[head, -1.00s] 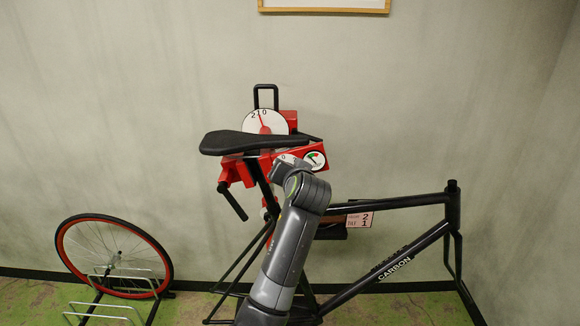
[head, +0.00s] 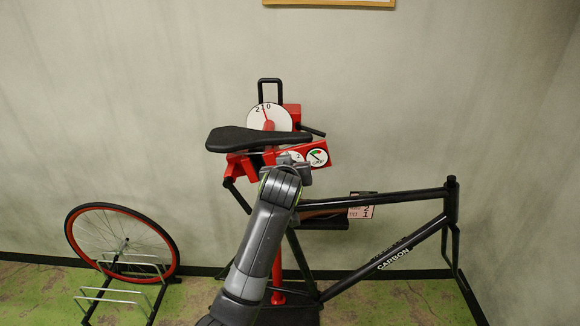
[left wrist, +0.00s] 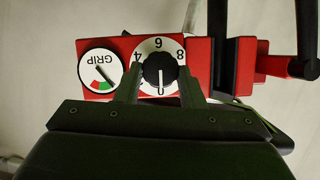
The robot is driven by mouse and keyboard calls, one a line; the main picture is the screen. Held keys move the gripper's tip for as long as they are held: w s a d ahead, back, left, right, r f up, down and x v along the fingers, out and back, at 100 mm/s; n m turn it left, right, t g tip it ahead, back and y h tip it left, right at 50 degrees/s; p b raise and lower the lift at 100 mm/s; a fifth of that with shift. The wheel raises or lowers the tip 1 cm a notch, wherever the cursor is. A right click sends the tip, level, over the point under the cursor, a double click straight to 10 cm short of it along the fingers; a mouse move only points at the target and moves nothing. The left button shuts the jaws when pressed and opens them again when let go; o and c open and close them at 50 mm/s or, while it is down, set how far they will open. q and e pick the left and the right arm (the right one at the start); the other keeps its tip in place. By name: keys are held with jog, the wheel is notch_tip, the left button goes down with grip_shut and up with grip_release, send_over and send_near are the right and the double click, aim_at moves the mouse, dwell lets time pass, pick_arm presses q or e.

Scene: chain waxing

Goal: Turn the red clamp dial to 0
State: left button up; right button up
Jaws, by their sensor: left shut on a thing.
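The clamp dial has a white face and a black knob (left wrist: 160,70) on the red clamp box; its numbers appear upside down in the left wrist view. The knob's white mark points down at the 0. In the head view the dial (head: 292,156) is partly hidden behind my gripper. My left gripper (left wrist: 160,88) has one finger on each side of the knob and is shut on it; the fingertips also show in the head view (head: 288,165). The GRIP gauge (head: 317,158) sits beside the dial. My right gripper is not in view.
A black saddle (head: 260,139) is just above the dial, with a larger white round scale (head: 268,118) behind it. The dark bike frame (head: 400,198) extends right. A wheel (head: 120,243) stands in a rack at the left.

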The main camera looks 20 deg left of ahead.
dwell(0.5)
pick_arm(q)
jog(key=o, duration=1)
